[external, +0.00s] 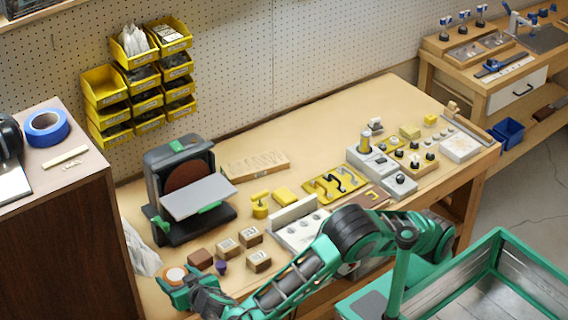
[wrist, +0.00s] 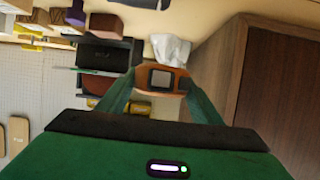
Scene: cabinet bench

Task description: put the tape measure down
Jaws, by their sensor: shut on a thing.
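The tape measure (wrist: 161,80) is an orange case with a grey square face, seen in the wrist view between my fingertips. My gripper (wrist: 162,90) is shut on it, with one green finger on each side. In the external view my gripper (external: 178,288) is at the bench's near left end, by the dark cabinet. An orange-and-white piece, likely the tape measure (external: 176,274), shows at its fingers. I cannot tell how high it is above the bench (external: 305,145).
Small wooden blocks (external: 228,247) and a purple piece (external: 221,267) lie right of my gripper. A disc sander (external: 180,185) stands behind. A crumpled white bag (external: 140,250) lies by the brown cabinet (external: 55,235). Bare bench top shows along the back.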

